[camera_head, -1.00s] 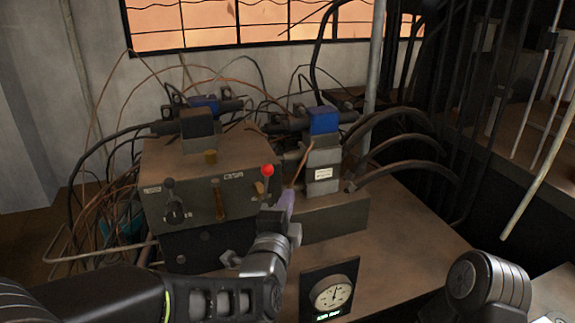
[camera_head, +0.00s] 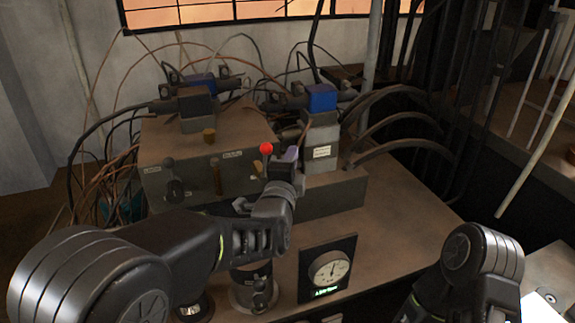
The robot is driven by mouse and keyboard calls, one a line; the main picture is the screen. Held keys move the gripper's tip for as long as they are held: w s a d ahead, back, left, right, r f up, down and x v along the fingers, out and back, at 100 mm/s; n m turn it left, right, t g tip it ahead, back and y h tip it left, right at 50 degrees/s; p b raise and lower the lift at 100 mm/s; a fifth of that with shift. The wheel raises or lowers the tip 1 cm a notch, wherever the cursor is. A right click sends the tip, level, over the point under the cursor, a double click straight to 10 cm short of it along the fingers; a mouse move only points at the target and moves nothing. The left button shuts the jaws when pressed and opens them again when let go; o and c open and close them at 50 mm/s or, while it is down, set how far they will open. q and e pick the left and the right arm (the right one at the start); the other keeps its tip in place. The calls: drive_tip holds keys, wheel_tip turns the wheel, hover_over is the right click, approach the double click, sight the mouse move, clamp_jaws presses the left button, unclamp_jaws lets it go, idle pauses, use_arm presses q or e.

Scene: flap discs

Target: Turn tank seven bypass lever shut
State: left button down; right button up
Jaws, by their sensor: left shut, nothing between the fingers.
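A grey-brown valve box (camera_head: 225,148) stands on the bench with several levers on its front. One lever has a red ball knob (camera_head: 266,148) at the right end of the front. The labels are too small to read, so I cannot tell which lever is tank seven's bypass. My left gripper (camera_head: 290,156) is shut and empty, just right of the red knob. Contact with the lever cannot be told. My right arm shows at the lower right; its gripper is out of view.
A gauge panel (camera_head: 328,269) stands at the bench front. A second valve block with a blue top (camera_head: 321,98) is right of the box, with thick black hoses (camera_head: 400,120) curving away. Loose wires crowd the left and back. The bench's right side (camera_head: 410,215) is clear.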

sight(265, 163)
use_arm(q)
drive_tip(key=w+a, duration=0.1)
drive_tip(key=w+a+p, duration=0.1)
drive_tip(key=a, duration=0.1)
drive_tip(key=shift+a+f+p, duration=0.1)
drive_tip(key=shift+a+p, duration=0.1)
drive_tip(key=shift+p, duration=0.1)
